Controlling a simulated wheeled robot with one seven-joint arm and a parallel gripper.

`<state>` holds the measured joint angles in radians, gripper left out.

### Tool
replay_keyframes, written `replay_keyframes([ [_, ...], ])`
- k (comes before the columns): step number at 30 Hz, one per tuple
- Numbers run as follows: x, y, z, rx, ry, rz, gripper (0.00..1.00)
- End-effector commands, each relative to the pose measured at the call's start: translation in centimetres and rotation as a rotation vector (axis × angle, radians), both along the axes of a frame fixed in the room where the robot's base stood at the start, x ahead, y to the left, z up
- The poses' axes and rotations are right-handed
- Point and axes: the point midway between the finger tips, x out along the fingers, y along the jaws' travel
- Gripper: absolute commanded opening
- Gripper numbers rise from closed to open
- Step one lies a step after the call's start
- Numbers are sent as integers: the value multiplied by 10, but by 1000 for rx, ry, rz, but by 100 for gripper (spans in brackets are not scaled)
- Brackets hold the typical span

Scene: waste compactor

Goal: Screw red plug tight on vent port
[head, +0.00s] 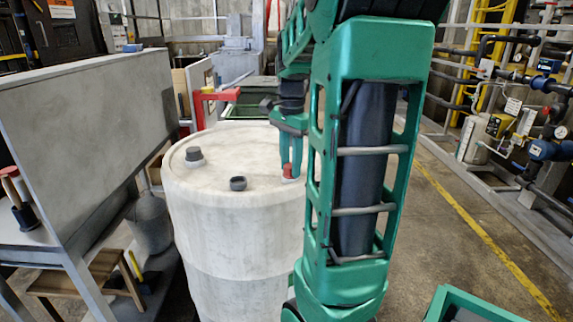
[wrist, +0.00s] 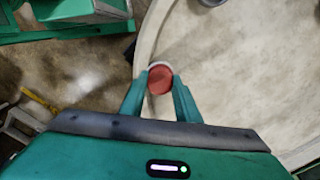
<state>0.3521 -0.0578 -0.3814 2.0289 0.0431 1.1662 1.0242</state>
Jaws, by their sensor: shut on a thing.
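A pale grey drum (head: 225,225) stands upright in the middle of the head view. The red plug (head: 288,173) sits at the right part of the drum's top, near its rim, over a small whitish ring. My gripper (head: 291,160) points down from above and is shut on the plug. In the wrist view the red plug (wrist: 160,81) lies between the two green fingertips, with the pale ring (wrist: 160,64) showing at its far edge. The ring looks like the vent port, mostly hidden under the plug. I cannot tell how deep the plug sits.
The drum top also holds a dark grey cap (head: 193,156) and an open dark ring (head: 238,183). A grey panelled bench (head: 90,115) stands close on the left, with a wooden stool (head: 85,278) below. Pipes and valves (head: 540,150) line the right wall.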

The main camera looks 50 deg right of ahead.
Motion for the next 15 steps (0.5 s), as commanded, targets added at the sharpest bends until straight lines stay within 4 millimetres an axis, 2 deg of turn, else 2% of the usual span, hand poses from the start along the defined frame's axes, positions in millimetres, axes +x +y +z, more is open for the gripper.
replay_keyframes([
  [4,-1,0,-1,2,3,-81,2],
  [11,-1,0,-1,2,3,-89,2],
  [12,-1,0,-1,2,3,-89,36],
  [14,-1,0,-1,2,3,-88,51],
  [15,-1,0,-1,2,3,-87,51],
])
